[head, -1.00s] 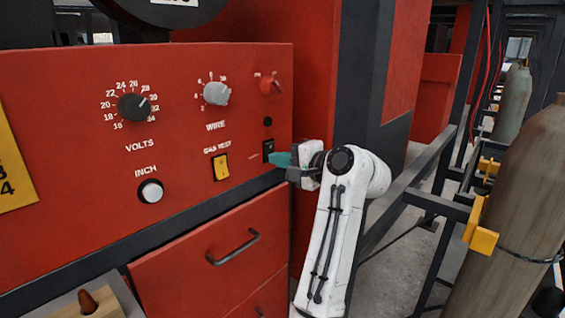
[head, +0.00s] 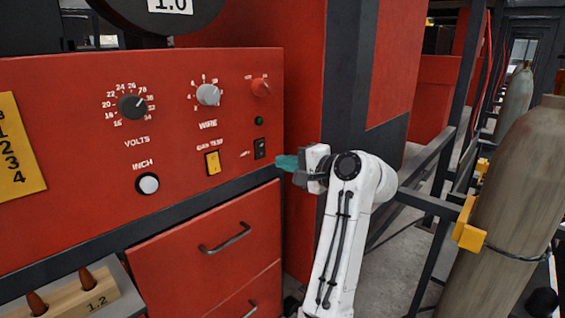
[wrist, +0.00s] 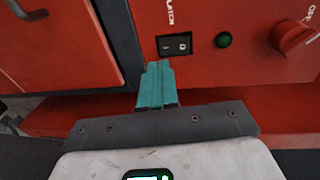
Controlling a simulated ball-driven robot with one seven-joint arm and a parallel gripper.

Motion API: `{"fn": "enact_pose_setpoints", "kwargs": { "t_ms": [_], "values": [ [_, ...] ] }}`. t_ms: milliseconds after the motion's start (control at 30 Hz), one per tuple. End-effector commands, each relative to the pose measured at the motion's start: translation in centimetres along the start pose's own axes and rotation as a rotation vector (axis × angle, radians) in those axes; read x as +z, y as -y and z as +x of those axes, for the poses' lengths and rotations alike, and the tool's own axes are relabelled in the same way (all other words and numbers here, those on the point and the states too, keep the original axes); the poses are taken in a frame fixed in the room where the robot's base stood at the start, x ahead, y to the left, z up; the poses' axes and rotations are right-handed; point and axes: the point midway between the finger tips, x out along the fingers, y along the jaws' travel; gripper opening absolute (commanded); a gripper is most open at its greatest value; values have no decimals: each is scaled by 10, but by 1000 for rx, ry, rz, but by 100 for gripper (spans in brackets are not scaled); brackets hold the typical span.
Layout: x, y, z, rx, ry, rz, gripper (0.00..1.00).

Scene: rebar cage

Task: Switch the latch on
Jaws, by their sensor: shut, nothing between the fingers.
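The latch switch (head: 260,148) is a small black rocker at the right end of the red panel. The wrist view shows the same latch switch (wrist: 174,44) below its printed "LATCH" label. A small round lamp (head: 259,121) above it in the head view is green, and this lamp (wrist: 223,40) is green in the wrist view too. My gripper (head: 282,162) has its teal fingers shut and empty, just right of and below the switch. In the wrist view my gripper (wrist: 158,67) points at the switch with a small visible gap.
The panel also has a red knob (head: 261,87), a grey wire knob (head: 208,95), a black volts knob (head: 132,107), a yellow gas test switch (head: 212,163) and a white inch button (head: 148,184). Drawers (head: 205,250) lie below. Gas cylinders (head: 505,195) and rails stand right.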

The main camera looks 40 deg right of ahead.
Motion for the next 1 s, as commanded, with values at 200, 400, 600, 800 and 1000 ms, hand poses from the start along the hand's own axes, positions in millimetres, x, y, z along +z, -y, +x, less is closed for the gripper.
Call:
{"fn": "enact_pose_setpoints", "kwargs": {
  "t_ms": [200,400,600,800,1000],
  "values": [
    [0,-2,-26,2,-1,0,0],
    [-1,-2,-57,1,-3,0,0],
    [-1,0,-81,2,-1,1,0],
    [0,0,-87,3,1,2,0],
    [1,-4,-86,14,2,-7,0]
  ]
}}
